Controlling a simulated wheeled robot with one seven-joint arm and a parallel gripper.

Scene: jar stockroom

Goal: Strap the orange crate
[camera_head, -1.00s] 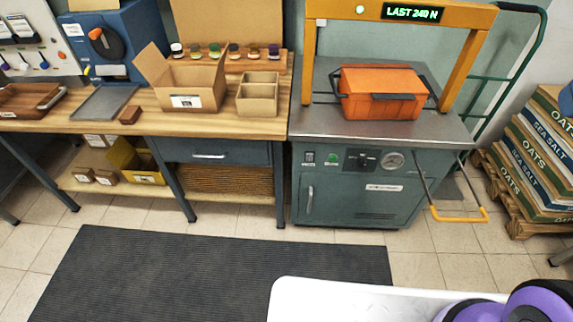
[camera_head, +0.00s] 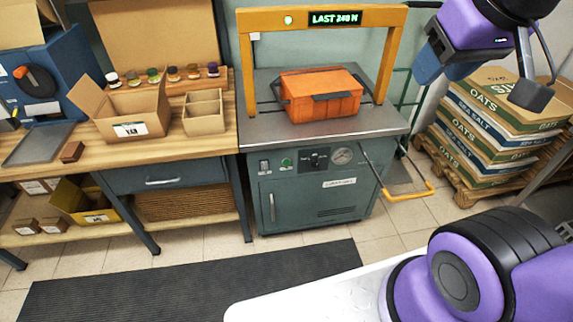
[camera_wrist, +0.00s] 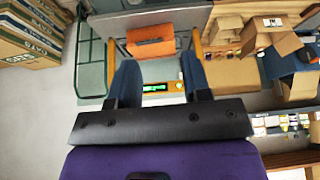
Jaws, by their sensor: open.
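The orange crate (camera_head: 319,96) stands lidded on the steel top of the strapping machine (camera_head: 320,190), under its yellow arch (camera_head: 248,60). It has dark handles on its sides; I cannot make out a strap around it. The arch display (camera_head: 334,18) reads "LAST 240 N" beside a lit green lamp (camera_head: 288,20). The front panel has a green button (camera_head: 286,162), a dark selector (camera_head: 318,158) and a gauge (camera_head: 342,155). My gripper (camera_head: 444,68) is open and empty, raised right of the arch, apart from the crate. In the wrist view, the crate (camera_wrist: 150,42) shows upside down beyond the fingers.
A yellow-handled bar (camera_head: 407,193) juts from the machine's right front. Stacked oats and sea salt boxes (camera_head: 490,125) stand on a pallet at right. A wooden bench (camera_head: 90,150) with an open carton (camera_head: 130,108) is at left. The floor mat (camera_head: 190,285) is clear.

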